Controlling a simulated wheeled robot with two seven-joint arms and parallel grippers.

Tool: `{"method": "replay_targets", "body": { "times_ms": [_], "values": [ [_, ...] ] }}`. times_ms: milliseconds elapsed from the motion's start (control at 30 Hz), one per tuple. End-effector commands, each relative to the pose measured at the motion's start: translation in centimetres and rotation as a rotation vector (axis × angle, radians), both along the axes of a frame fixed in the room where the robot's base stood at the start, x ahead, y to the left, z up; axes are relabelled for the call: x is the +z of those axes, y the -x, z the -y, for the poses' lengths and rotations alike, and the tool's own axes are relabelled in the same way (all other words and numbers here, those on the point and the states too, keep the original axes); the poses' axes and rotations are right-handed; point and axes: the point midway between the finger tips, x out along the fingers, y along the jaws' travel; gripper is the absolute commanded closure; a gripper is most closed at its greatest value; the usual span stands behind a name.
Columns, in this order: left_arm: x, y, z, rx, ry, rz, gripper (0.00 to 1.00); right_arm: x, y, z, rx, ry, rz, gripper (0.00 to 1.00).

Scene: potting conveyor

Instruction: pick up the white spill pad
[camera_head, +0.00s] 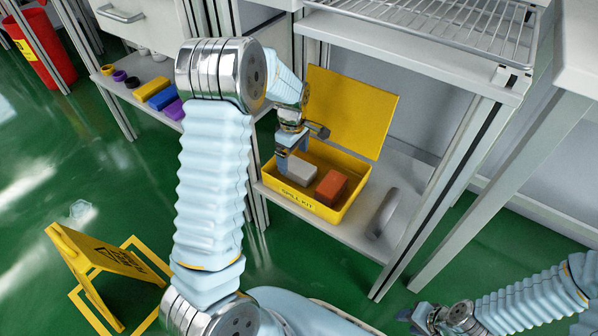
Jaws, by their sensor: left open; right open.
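The white spill pad (297,170) is a pale block lying in the open yellow spill kit box (318,207), on its left side. An orange-red block (331,187) lies to its right in the same box. My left gripper (283,163) is open at the box's left side, close beside the pad's upper left. I cannot tell whether its fingers touch the pad. My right gripper (415,317) is open and low at the bottom right, far from the box.
The box's yellow lid (350,110) stands raised behind it. The box sits on a low grey shelf (408,178) under a wire rack (440,25). A grey curved object (383,213) lies right of the box. A yellow floor sign (95,262) stands at the lower left.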

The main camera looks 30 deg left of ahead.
Motion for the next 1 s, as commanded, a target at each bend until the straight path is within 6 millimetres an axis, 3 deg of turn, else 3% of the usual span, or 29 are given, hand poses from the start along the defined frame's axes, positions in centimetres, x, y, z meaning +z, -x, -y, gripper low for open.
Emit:
{"method": "replay_targets", "body": {
  "times_ms": [400, 633, 1000],
  "values": [
    [-5.1, -0.4, 0.7, 0.002, 0.001, -0.002, 0.04, -1.0, 0.0, -0.1, 0.002, -0.002, -0.002, 0.57],
    [-5.3, -0.4, 0.7, 0.001, 0.0, 0.0, 0.04, -0.9, 0.0, -0.1, 0.002, -0.003, -0.002, 0.57],
    [-5.2, -0.4, 0.7, 0.001, 0.0, 0.0, 0.6, -0.9, 0.0, -0.1, 0.002, -0.002, -0.002, 0.57]
  ]
}}
